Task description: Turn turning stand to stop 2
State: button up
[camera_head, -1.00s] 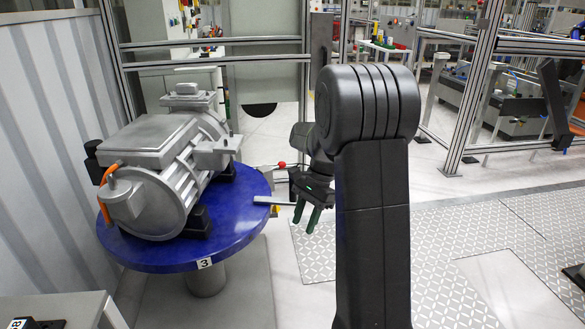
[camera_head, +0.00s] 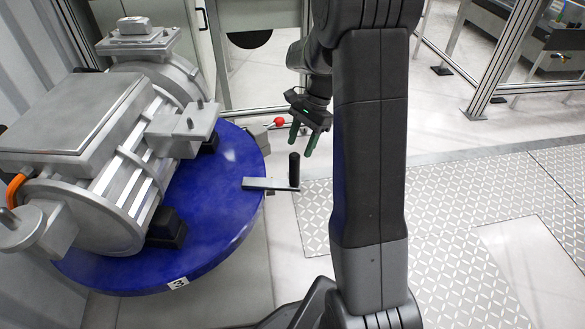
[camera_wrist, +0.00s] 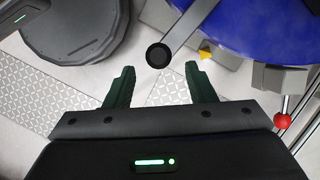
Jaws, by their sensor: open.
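The turning stand is a round blue table (camera_head: 225,200) at the left in the head view, with a label "3" (camera_head: 177,283) on its front rim. A grey drive unit (camera_head: 100,150) sits on it. A flat metal bar sticks out from the table's right edge and carries an upright black handle (camera_head: 294,170). My gripper (camera_head: 304,150) is open and empty, pointing down, above and a little behind the handle. In the wrist view, the handle's round black top (camera_wrist: 157,55) lies ahead of the gap between my open fingers (camera_wrist: 160,88), apart from them.
A red ball-topped lever (camera_head: 279,122) on a grey block stands beside the table's far right edge; it also shows in the wrist view (camera_wrist: 282,121). A yellow pointer (camera_wrist: 205,51) lies near the bar. Metal frame posts stand behind.

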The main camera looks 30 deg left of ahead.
aim_at(290, 173)
jog(key=b+x, duration=0.1)
jog(key=x, duration=0.7)
jog(key=shift+s+f, duration=0.1)
jog(key=shift+f, duration=0.05)
grip_shut()
